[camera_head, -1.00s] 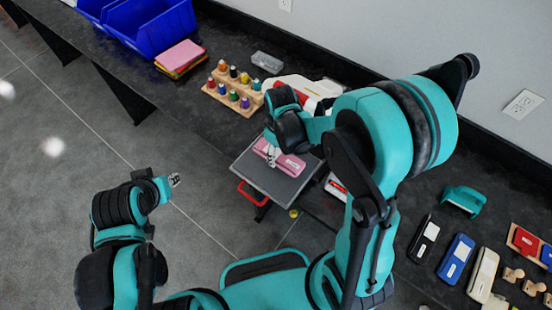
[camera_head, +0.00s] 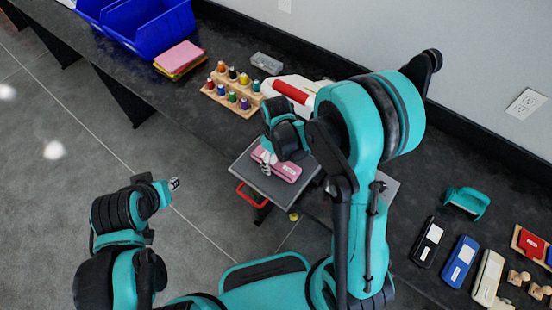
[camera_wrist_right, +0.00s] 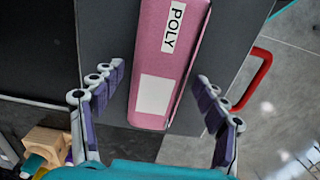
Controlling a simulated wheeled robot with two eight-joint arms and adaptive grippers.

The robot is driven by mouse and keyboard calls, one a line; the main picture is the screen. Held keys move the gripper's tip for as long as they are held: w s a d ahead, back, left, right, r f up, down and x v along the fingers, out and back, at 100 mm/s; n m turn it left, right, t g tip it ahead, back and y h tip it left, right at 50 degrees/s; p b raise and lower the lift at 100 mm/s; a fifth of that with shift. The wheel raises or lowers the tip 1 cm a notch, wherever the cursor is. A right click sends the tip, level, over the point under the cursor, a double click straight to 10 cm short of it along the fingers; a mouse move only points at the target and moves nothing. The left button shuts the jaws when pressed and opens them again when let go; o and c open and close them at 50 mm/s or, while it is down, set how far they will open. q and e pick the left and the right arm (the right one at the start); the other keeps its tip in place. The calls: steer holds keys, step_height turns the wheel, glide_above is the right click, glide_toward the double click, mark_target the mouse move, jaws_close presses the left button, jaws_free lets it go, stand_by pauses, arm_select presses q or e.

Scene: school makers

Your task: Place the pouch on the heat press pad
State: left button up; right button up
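The pink pouch (camera_head: 285,171), with a white "POLY" label, lies on the dark grey heat press pad (camera_head: 264,188), which has a red handle at its front left. The right wrist view shows the pouch (camera_wrist_right: 165,62) lengthwise over the pad (camera_wrist_right: 225,60). My right gripper (camera_head: 266,163) is at the pouch's left end. In the wrist view its fingers (camera_wrist_right: 158,76) are spread on both sides of the pouch, with visible gaps. My left gripper (camera_head: 174,184) is away from the bench, over the floor; its fingers are too small to read.
Behind the pad stand a wooden rack of coloured bottles (camera_head: 232,95) and a white and red device (camera_head: 292,92). Blue bins (camera_head: 150,30) and stacked pads (camera_head: 180,57) are at upper left. Other pouches (camera_head: 459,261) and a teal holder (camera_head: 466,202) lie at right.

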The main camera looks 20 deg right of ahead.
mark_target(276, 162)
steer(key=shift+r, duration=0.25)
step_height(276, 162, up, 11)
steer(key=p, duration=0.4)
steer(key=s+d+r+m+t, duration=0.4)
steer(key=s+r+m+t, duration=0.3)
steer(key=s+r, duration=0.3)
steer(key=shift+s+d+r+m, duration=0.15)
steer(key=shift+d+r+m, duration=0.15)
steer(key=shift+d, duration=0.05)
steer(key=shift+f, duration=0.1)
